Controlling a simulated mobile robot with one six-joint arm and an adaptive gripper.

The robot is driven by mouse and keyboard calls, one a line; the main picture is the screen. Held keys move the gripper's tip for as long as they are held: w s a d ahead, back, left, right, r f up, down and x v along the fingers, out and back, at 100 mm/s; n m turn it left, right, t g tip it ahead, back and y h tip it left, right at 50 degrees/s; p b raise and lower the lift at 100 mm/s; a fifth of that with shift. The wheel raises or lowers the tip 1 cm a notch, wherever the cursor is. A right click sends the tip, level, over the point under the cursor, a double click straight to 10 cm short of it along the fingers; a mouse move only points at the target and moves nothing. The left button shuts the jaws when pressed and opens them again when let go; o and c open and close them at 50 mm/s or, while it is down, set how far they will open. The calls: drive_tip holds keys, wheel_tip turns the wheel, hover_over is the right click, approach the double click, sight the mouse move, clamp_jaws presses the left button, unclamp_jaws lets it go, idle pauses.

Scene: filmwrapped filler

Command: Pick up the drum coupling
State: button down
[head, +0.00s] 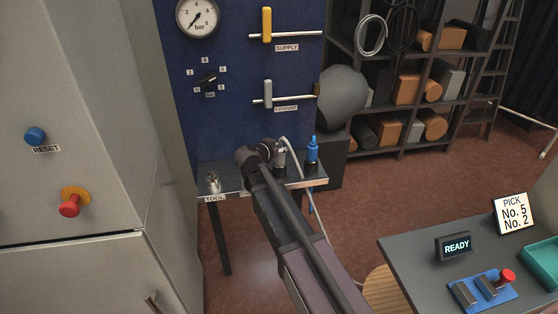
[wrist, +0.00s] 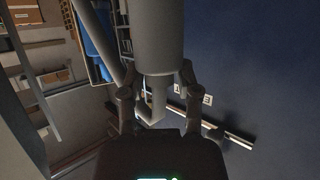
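A grey fitting with a pale hose (head: 280,157) stands on the small shelf in the head view; I take it for the drum coupling, though no label on it is readable. My gripper (head: 264,150) is at its left side, close to it. In the wrist view a grey cylinder (wrist: 158,45) with a narrower hooked lower end lies between the two fingers of my gripper (wrist: 158,75). The fingertips are at its two sides; whether they press on it is unclear. A blue fitting (head: 312,150) stands just right of the grey one.
The shelf (head: 228,191) also holds a small metal piece (head: 213,182) above a TOOL label. A blue panel (head: 240,110) with a gauge and two valve handles rises behind. A grey cabinet (head: 80,150) stands left. A desk (head: 425,270) stands at lower right.

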drive_tip(key=shift+s, duration=0.1)
idle(0.4)
drive_tip(key=shift+r, duration=0.15)
drive_tip(key=shift+r+p, duration=0.4)
drive_tip(key=shift+p, duration=0.3)
wheel_tip(320, 180, up, 3)
drive_tip(key=p, duration=0.2)
drive_tip(key=shift+p, duration=0.4)
drive_tip(key=s+a, duration=0.3)
drive_tip(key=s, duration=0.4)
drive_tip(key=s+a, duration=0.3)
drive_tip(key=s, duration=0.4)
drive_tip(key=shift+s+r+p, duration=0.3)
drive_tip(key=shift+r+p, duration=0.1)
drive_tip(key=shift+w, duration=0.1)
